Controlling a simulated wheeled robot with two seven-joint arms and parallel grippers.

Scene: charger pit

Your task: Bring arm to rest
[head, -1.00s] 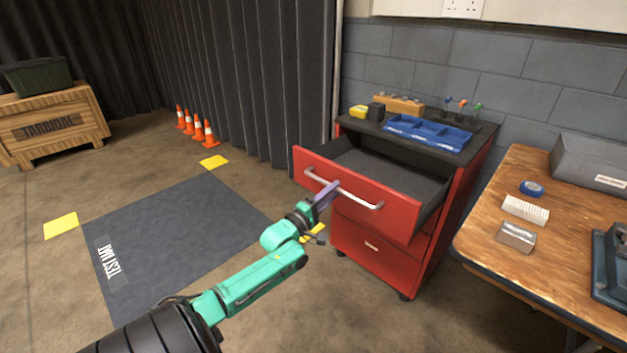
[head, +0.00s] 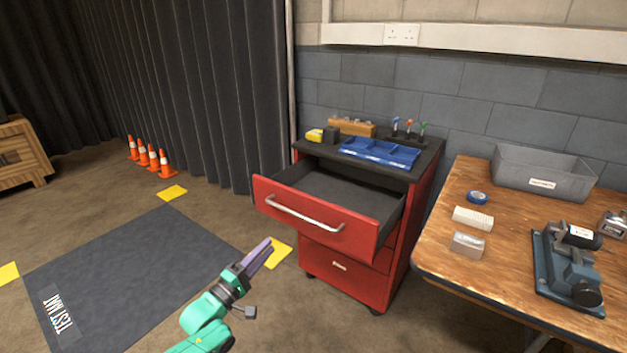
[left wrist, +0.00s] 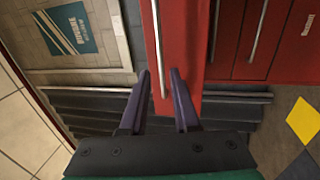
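My left gripper (head: 262,252) is in the lower middle of the head view, below and to the left of the red cabinet's open top drawer (head: 318,225). It looks empty and apart from the drawer's silver handle (head: 303,214). In the left wrist view its two purple fingers (left wrist: 160,80) are spread, with nothing held between them. The red drawer front (left wrist: 185,40) and its handle (left wrist: 157,50) show beyond the fingertips there. My right gripper is in neither view.
A wooden bench (head: 425,250) with a grey bin (head: 543,175) and a blue vise (head: 565,275) stands at the right. A dark test mat (head: 130,270) lies on the floor at left. Orange cones (head: 153,157) line the curtain. A blue tray (head: 380,152) sits on the cabinet.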

